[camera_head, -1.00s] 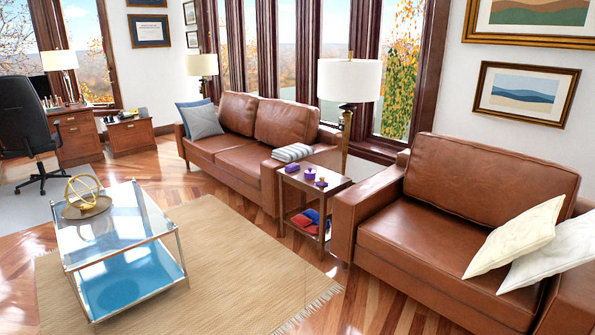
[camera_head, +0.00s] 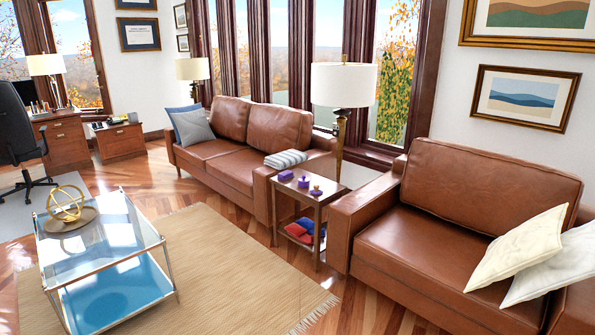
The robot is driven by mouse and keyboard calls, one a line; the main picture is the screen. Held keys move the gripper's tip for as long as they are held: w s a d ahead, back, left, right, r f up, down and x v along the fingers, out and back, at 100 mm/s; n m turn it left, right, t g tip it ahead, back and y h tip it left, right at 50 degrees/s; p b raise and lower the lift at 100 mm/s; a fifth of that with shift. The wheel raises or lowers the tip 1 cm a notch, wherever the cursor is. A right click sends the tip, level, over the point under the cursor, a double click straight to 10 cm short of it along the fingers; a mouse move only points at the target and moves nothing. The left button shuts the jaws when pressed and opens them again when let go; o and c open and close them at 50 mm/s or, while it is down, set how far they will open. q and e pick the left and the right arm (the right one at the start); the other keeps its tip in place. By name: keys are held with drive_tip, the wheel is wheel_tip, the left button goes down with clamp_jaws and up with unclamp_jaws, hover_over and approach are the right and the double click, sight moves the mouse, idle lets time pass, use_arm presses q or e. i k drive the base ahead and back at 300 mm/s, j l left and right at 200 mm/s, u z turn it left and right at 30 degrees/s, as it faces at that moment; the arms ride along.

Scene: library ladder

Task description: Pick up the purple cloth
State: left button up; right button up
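Several small purple things lie on the top of the small side table (camera_head: 334,189) between the sofa and the armchair. One is a low purple block-like shape (camera_head: 286,175) at the left of the top. Another purple thing (camera_head: 304,181) is in the middle, and a purple and gold one (camera_head: 316,190) is nearer the front. They are too small to tell which is the cloth. Neither of my grippers is in view.
A brown sofa (camera_head: 226,170) stands left of the side table, a brown armchair (camera_head: 440,235) right. A glass coffee table (camera_head: 110,242) stands on the beige rug (camera_head: 225,265). Red and blue things (camera_head: 303,230) lie on the side table's lower shelf. The rug right of the coffee table is clear.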

sight(288, 174)
drive_tip(key=i+j+z, duration=0.5)
drive_tip(key=i+j, duration=0.25)
drive_tip(key=i, duration=0.5)
drive_tip(key=i+j+z, duration=0.5)
drive_tip(key=i+j, duration=0.6)
drive_tip(key=j, duration=0.1)
